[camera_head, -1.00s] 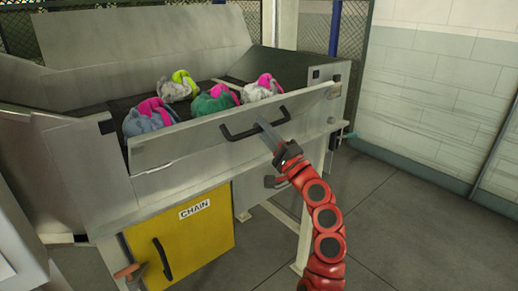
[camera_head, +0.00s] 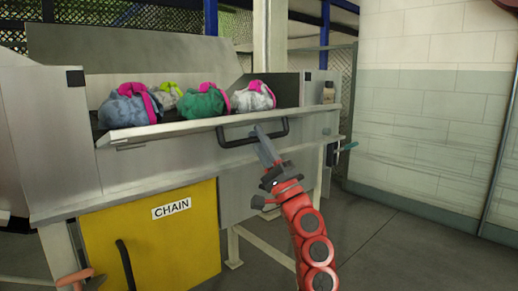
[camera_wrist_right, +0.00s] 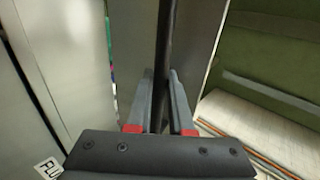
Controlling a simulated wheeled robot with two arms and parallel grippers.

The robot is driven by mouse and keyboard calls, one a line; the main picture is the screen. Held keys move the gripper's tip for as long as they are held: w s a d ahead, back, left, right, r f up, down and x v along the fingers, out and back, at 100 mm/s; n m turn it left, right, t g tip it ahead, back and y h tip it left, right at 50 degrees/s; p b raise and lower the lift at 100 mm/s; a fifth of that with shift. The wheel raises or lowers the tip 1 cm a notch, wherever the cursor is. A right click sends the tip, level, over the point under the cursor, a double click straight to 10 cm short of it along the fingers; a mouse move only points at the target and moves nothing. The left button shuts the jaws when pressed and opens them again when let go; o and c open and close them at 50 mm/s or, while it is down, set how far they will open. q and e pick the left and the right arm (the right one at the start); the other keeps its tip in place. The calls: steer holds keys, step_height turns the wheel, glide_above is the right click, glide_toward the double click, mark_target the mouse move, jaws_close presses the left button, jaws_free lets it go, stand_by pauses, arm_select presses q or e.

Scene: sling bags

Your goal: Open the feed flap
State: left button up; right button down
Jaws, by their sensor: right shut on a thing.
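The feed flap (camera_head: 180,128) is a long metal panel on the front of the machine, seen nearly edge-on and tilted outward in the head view. Its black bar handle (camera_head: 282,131) sits towards the right end of the flap. My right gripper (camera_head: 262,141) is shut on this handle; the wrist view shows the dark bar (camera_wrist_right: 166,45) between the two grey fingers (camera_wrist_right: 160,100).
Several sling bags in blue-grey, green (camera_head: 203,103) and white (camera_head: 252,97) lie behind the flap. Below is a yellow door (camera_head: 180,245) labelled CHAIN with a black handle. Floor to the right is clear.

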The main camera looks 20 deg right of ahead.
steer(key=shift+w+a+f+b, duration=0.15)
steer(key=shift+f+b, duration=0.3)
steer(key=shift+f, duration=0.3)
steer(key=c, duration=0.8)
jaws_free()
steer(key=p+v, duration=0.1)
steer(key=v, duration=1.6)
steer(key=shift+f+p, duration=0.15)
steer(key=shift+p, duration=0.2)
